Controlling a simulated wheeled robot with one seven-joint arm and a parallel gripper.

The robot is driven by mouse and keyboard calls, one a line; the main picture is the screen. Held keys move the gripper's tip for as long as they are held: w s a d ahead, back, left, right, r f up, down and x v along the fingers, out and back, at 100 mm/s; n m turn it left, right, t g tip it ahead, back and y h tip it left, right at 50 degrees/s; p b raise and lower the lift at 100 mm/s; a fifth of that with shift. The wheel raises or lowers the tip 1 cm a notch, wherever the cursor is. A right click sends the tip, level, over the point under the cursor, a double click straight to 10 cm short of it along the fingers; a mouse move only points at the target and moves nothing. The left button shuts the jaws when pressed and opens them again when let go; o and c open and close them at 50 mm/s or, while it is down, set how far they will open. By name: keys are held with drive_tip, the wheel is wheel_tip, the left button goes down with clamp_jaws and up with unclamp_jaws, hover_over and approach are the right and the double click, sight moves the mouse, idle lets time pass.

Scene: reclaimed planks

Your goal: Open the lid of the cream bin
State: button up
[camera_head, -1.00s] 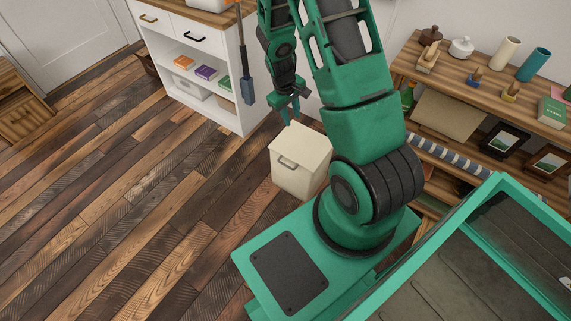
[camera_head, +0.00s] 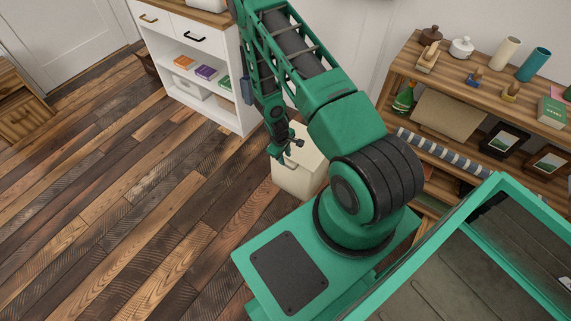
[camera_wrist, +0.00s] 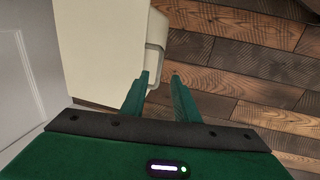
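The cream bin (camera_head: 300,178) stands on the floor beyond my base, its top partly hidden behind my arm and gripper in the head view. In the head view my gripper (camera_head: 287,152) is over the bin's front upper edge. In the wrist view the bin's pale body (camera_wrist: 100,50) fills the left of centre, and its handle (camera_wrist: 156,42) sticks out on its right side. My gripper (camera_wrist: 160,77) shows two green fingers apart with nothing held between them. The fingertips are close to the handle's near end; I cannot tell whether they touch it. The lid looks shut.
A white shelf unit (camera_head: 230,110) with books stands behind and left of the bin. A wooden shelf (camera_head: 460,75) with jars and frames is at the right. The plank floor (camera_head: 140,220) left of the bin is clear.

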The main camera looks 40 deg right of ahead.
wheel_tip(320, 180, down, 7)
drive_tip(key=d, duration=0.1)
drive_tip(key=shift+w+r, duration=0.15)
drive_tip(key=shift+w, duration=0.1)
drive_tip(key=shift+d, duration=0.1)
clamp_jaws()
